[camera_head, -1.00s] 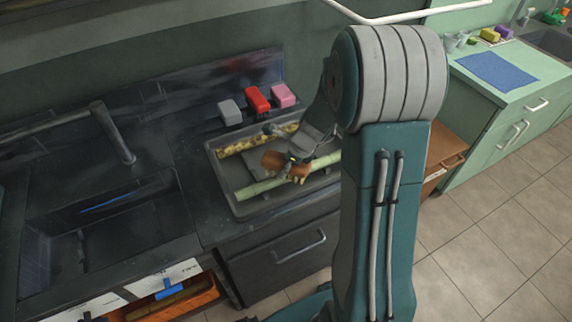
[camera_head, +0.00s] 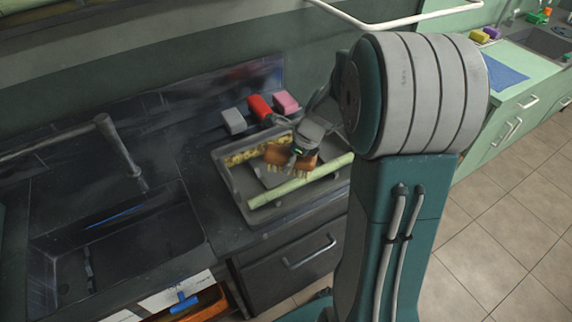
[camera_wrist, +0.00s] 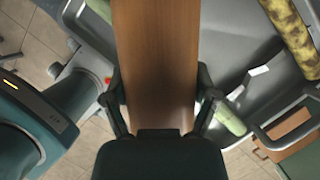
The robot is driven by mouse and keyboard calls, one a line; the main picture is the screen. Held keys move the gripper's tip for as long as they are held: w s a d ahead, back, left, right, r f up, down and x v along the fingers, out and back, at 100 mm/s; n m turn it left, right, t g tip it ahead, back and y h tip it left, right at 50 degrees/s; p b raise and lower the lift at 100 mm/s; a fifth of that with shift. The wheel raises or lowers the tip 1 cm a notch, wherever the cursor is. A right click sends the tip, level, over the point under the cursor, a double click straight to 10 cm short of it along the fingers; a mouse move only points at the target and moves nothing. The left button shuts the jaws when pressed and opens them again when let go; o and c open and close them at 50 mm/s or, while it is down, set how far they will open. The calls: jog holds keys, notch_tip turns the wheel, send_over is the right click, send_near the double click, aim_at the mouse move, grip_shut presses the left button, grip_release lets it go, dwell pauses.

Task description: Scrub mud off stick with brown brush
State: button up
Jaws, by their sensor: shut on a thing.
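My gripper (camera_head: 303,148) is shut on the brown brush (camera_head: 276,155), bristles down, over the grey tray (camera_head: 240,198). The brush's wooden back (camera_wrist: 155,50) fills the middle of the wrist view between my fingers. A clean pale green stick (camera_head: 300,182) lies along the tray's near side, just in front of the brush. A yellow stick with dark mud spots (camera_head: 240,158) lies along the far side, partly hidden by the brush and arm. The muddy stick (camera_wrist: 290,35) also shows at upper right in the wrist view. I cannot tell whether the bristles touch anything.
Grey (camera_head: 234,121), red (camera_head: 260,107) and pink (camera_head: 286,102) blocks stand behind the tray. A dark sink (camera_head: 115,245) with a tap (camera_head: 122,150) lies to the left. An open drawer (camera_head: 195,305) with a blue handle is below it.

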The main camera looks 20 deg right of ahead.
jog(key=shift+a+r, duration=0.2)
jog(key=shift+r, duration=0.3)
jog(key=shift+a+r, duration=0.15)
jog(key=shift+r, duration=0.3)
jog(key=shift+d, duration=0.4)
jog(key=shift+a, duration=0.2)
